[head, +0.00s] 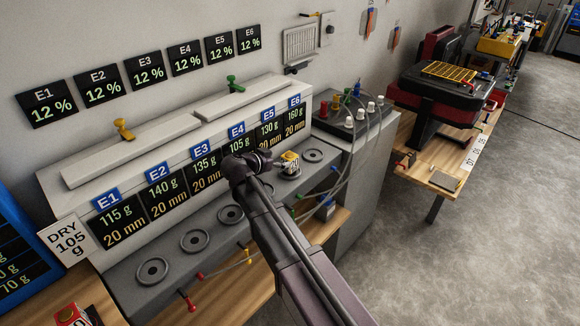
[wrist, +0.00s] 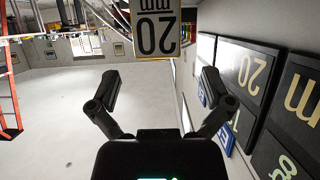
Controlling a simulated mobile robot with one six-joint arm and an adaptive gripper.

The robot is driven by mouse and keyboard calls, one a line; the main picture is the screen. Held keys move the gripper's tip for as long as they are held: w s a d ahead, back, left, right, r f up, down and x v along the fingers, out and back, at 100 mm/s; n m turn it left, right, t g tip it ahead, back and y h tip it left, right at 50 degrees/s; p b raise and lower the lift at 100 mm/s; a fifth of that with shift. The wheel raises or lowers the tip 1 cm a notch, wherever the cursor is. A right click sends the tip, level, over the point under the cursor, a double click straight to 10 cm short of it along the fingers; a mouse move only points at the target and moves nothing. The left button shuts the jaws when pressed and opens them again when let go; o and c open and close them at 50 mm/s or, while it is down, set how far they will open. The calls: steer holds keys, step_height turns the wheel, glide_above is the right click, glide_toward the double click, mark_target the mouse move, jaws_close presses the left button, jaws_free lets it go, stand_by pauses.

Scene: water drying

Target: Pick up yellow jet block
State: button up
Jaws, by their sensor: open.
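A small block with a yellow top and a pale label (head: 290,158) sits over the ring station below the E5 and E6 panels in the head view; I take it for the yellow jet block. In the wrist view a labelled face reading "20 mm" upside down (wrist: 155,28), with thin yellow edges, is centred at the top, beyond the fingertips. My gripper (wrist: 158,82) is open, with nothing between its fingers. In the head view my gripper (head: 268,162) is just left of the block, and its fingers are hard to make out.
The grey bench (head: 125,280) has several ring stations and stands before a panel wall labelled E1 to E6. Its display panels (wrist: 243,68) are close on the right in the wrist view. Hoses (head: 375,150) curve down at the right. A red-black machine (head: 440,95) stands beyond.

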mark_target(285, 158)
stand_by(0.3)
steer(key=shift+b+x, duration=0.9)
steer(key=shift+x, duration=1.8)
steer(key=shift+s+d+r, duration=0.1)
steer(key=shift+d+r, duration=0.05)
steer(key=c, duration=1.3)
